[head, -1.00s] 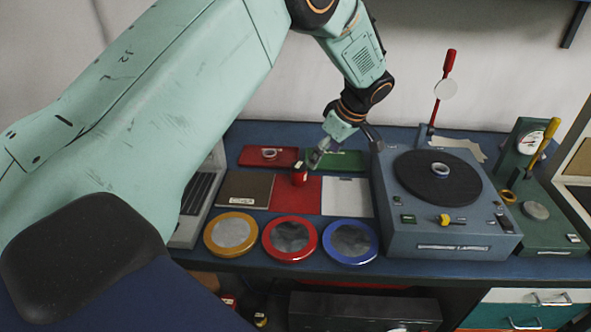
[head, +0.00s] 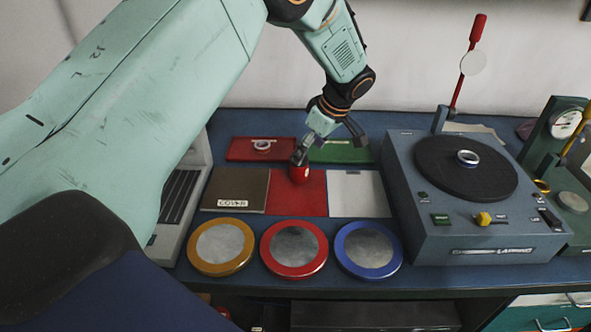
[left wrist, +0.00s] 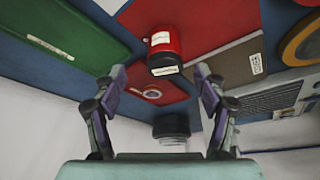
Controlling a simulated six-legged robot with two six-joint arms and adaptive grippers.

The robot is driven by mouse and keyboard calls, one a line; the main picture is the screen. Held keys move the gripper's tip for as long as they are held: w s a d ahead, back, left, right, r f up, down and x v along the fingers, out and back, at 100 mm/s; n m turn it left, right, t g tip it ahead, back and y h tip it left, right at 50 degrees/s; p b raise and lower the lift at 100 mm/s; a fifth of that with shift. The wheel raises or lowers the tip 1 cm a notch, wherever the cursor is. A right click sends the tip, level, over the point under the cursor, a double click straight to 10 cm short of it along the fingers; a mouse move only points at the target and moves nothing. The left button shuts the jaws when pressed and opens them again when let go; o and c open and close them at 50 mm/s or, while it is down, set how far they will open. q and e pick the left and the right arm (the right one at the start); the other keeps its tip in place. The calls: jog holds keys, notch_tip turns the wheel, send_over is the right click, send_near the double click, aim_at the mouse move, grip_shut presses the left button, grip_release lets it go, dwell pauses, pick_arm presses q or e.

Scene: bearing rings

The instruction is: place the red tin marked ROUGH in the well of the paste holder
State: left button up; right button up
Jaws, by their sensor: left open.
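A red tin (head: 300,174) stands on the red square panel (head: 312,198) in the head view. In the left wrist view the tin (left wrist: 164,44) has pale labels and a dark band; I cannot read the lettering. My left gripper (head: 301,156) is just above and behind the tin in the head view. In the left wrist view the gripper (left wrist: 160,72) is open, with one finger on either side of the tin's line and nothing clasped. I cannot tell which thing is the paste holder or see its well. My right gripper is not in view.
Brown (head: 236,190) and white (head: 358,194) panels flank the red one. Yellow (head: 192,249), red (head: 266,251) and blue (head: 340,251) rimmed discs lie in front. A lapping machine (head: 480,240) stands right. Red (head: 240,152) and green (head: 345,154) trays lie behind.

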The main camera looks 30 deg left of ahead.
aim_at(299, 168)
pick_arm(q)
jog(key=shift+s+f, duration=0.2)
jog(key=shift+f, duration=0.45)
jog(key=x, duration=0.4)
jog(key=shift+s+a+f, duration=0.1)
jog(key=shift+a+f, duration=0.05)
jog(key=shift+a, duration=0.35)
jog(key=shift+f+b, duration=0.35)
jog(key=shift+f, duration=0.15)
jog(key=shift+a, duration=0.15)
